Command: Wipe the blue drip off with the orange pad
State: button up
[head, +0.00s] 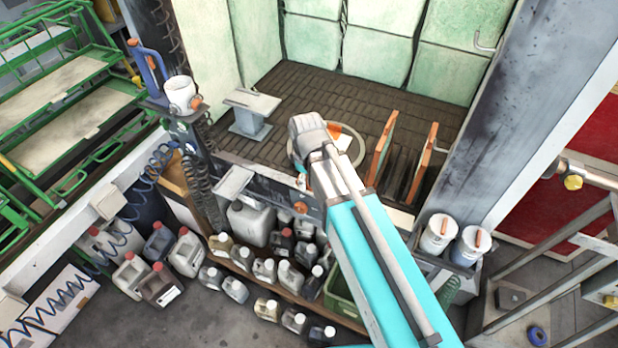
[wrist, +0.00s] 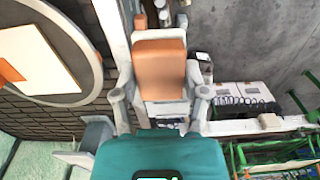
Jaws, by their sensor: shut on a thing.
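In the wrist view an orange pad (wrist: 159,70) sits between the two fingers of my gripper (wrist: 160,93). The gripper is shut on it. In the head view my arm hides the gripper and the pad. A pale panel with an orange edge (wrist: 48,48) lies on a round, rimmed stand at the left of the wrist view, apart from the pad. In the head view part of this panel (head: 347,133) shows just behind my arm. I cannot make out a blue drip in either view; the panel is partly cut off or covered.
Two orange-edged panels (head: 384,146) stand upright to the right of my arm. A white pot (head: 438,234) and another beside it are at the right post. A grey pedestal (head: 251,113) stands at the left of the booth floor. Several jugs (head: 187,252) crowd the area below.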

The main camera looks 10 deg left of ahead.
notch_tip(320, 180, down, 6)
jog(key=b, duration=0.6)
jog(key=shift+f, duration=0.2)
jog(key=shift+s, duration=0.2)
